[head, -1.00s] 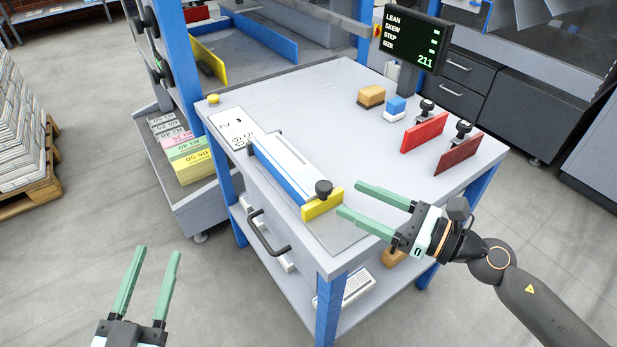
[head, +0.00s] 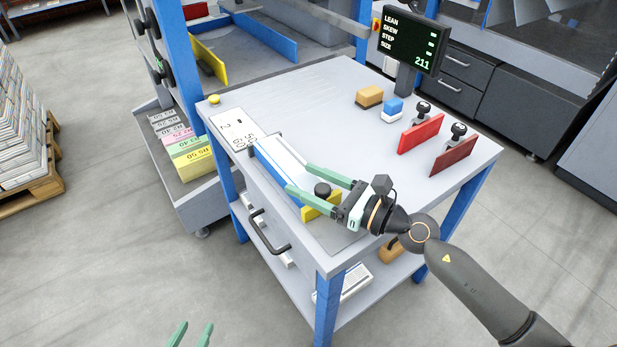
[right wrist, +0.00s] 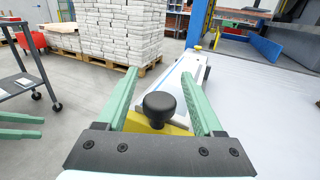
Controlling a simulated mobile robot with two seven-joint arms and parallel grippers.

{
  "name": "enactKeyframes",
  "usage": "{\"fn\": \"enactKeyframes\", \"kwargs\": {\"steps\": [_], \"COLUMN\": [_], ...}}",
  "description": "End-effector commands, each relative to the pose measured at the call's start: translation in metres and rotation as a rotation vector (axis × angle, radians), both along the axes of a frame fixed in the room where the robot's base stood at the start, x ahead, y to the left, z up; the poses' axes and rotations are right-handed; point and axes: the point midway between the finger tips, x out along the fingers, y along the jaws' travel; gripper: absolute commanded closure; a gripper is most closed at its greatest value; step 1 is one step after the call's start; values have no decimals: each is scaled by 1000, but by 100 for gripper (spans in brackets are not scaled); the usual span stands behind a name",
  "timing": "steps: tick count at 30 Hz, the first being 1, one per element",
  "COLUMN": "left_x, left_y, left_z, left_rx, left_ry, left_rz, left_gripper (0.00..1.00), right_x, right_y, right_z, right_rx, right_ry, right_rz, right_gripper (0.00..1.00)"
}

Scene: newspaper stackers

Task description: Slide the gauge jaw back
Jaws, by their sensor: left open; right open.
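The gauge jaw is a yellow block (head: 309,211) with a black knob (head: 322,189) on top, at the near end of the blue and white gauge rail (head: 281,167) on the table. My right gripper (head: 299,178) is open, with its green fingers on either side of the knob. In the right wrist view the black knob (right wrist: 159,106) stands between the two open fingers, with a gap on each side, and the yellow jaw (right wrist: 152,125) shows below it. My left gripper (head: 190,335) is at the bottom edge, with only its spread green fingertips showing.
A red plate (head: 420,132) and a dark red plate (head: 453,156) with black knobs stand on the table's right. A tan block (head: 369,96) and a blue and white block (head: 392,110) sit behind them. A screen (head: 411,41) reads 211. The table middle is clear.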

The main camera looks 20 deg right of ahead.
Motion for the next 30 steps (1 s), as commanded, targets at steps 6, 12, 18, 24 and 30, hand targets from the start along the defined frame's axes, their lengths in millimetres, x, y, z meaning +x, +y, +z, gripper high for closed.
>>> {"fn": "enactKeyframes", "kwargs": {"steps": [6, 12, 18, 24, 30], "left_x": [-2, -2, -2, -2, -1], "left_y": [0, 0, 0, 0, 0], "left_z": [-3, -3, -2, -2, -2], "left_rx": [-1, -1, 0, 0, 0], "left_ry": [13, 12, 11, 10, 10], "left_rz": [0, 1, 1, 1, 1], "left_gripper": [50, 50, 50, 50, 50], "right_x": [2, 2, 2, 2, 2], "right_y": [2, 2, 2, 1, 1], "right_z": [0, 0, 0, 0, 0], "right_rx": [-1, -1, -1, -1, -1], "right_ry": [-1, -1, -1, -1, -1], "right_rz": [0, 0, 0, 0, 0], "right_gripper": [32, 42, 64, 87, 100]}}
